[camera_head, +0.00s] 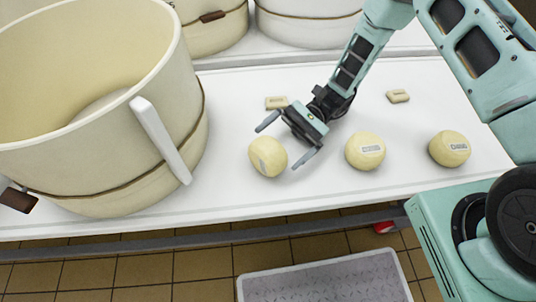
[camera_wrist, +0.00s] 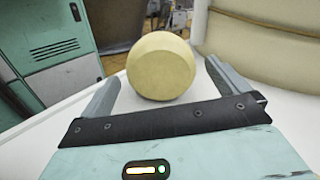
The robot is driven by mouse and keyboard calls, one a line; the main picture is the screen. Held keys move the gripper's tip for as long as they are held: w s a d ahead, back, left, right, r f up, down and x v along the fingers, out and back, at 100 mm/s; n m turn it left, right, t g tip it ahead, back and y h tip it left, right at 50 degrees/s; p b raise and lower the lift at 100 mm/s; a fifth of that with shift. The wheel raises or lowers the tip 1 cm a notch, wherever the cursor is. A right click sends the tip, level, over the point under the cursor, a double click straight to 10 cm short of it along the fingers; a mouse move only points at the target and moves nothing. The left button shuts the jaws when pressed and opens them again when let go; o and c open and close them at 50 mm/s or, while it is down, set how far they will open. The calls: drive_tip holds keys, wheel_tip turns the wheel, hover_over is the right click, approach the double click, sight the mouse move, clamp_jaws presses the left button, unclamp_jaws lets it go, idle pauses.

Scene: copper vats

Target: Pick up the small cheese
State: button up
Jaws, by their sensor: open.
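Three small, round, pale yellow cheeses stand in a row on the white table in the head view: a left one (camera_head: 266,158), a middle one (camera_head: 365,151) and a right one (camera_head: 450,148). The middle and right ones show labels; the left one shows part of a label on its side. My gripper (camera_head: 277,148) is open and empty, low over the table, its fingers spread toward the left cheese. In the wrist view a round cheese (camera_wrist: 160,66) shows just ahead of the fingers, roughly centred between them. I cannot tell whether the fingertips touch it.
A large cream vat (camera_head: 160,150) with a white handle stands close on the left. Two small pale blocks (camera_head: 276,103) (camera_head: 398,96) lie behind the cheeses. More vats (camera_head: 310,25) stand at the back. The table's front edge (camera_head: 330,212) is close to the cheeses.

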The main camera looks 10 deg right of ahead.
sight(259, 162)
drive_tip(key=x, duration=0.6)
drive_tip(key=shift+s+a, duration=0.1)
drive_tip(key=c, duration=1.3)
drive_tip(key=shift+r+p, duration=0.95)
drive_tip(key=shift+r, duration=4.1)
